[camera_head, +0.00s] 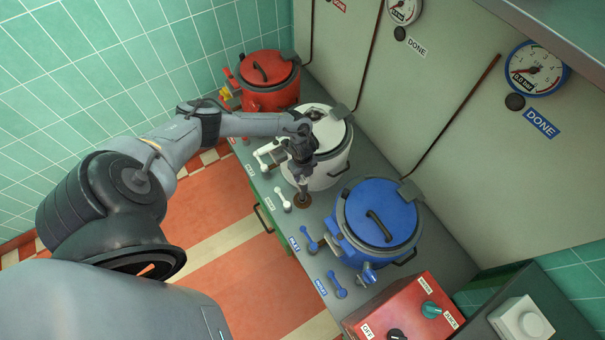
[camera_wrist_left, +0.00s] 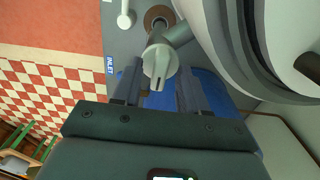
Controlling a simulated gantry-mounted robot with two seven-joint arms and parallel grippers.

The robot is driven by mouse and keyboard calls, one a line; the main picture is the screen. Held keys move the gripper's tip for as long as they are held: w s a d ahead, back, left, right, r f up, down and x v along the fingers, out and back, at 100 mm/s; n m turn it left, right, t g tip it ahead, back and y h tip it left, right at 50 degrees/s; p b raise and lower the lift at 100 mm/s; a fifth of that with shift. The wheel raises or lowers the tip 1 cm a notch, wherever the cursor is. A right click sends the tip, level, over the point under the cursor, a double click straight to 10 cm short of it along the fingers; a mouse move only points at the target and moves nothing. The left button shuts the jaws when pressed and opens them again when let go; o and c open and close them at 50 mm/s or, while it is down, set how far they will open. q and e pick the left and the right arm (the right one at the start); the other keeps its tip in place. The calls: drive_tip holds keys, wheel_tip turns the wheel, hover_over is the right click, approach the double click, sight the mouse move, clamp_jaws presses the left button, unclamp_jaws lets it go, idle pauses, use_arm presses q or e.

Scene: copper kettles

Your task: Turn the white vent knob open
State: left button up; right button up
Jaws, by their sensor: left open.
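The white kettle (camera_head: 331,158) stands between the red and blue kettles on the grey counter. A white knob (camera_head: 283,198) sits on the counter in front of it; it also shows in the left wrist view (camera_wrist_left: 125,17). Its label is too small to read, so I cannot confirm it is the vent. My left gripper (camera_head: 303,165) is open, pointing down at the kettle's front. In the left wrist view its fingers (camera_wrist_left: 158,88) lie either side of a pale tap (camera_wrist_left: 157,62) above a brown drain (camera_wrist_left: 158,17); contact is unclear. My right gripper is out of view.
Another white handle (camera_head: 266,152) lies to the left. The blue kettle (camera_head: 378,215) stands close on the right, with blue knobs (camera_head: 309,240) at its front. The red kettle (camera_head: 268,78) is behind my forearm. A red control box (camera_head: 420,305) is at the lower right.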

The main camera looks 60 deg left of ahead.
use_arm(q)
drive_tip(key=shift+c, duration=0.4)
clamp_jaws()
drive_tip(key=n+p, duration=0.3)
drive_tip(key=n, duration=0.1)
drive_tip(key=shift+r, duration=0.2)
drive_tip(key=n+p, duration=0.3)
drive_tip(key=n, duration=0.1)
drive_tip(key=shift+d, duration=0.1)
drive_tip(key=n+p, duration=0.2)
drive_tip(key=n, duration=0.3)
drive_tip(key=shift+n+p, duration=0.4)
drive_tip(key=shift+f+n+p, duration=0.1)
drive_tip(key=shift+n+p, duration=0.7)
drive_tip(key=shift+n, duration=1.2)
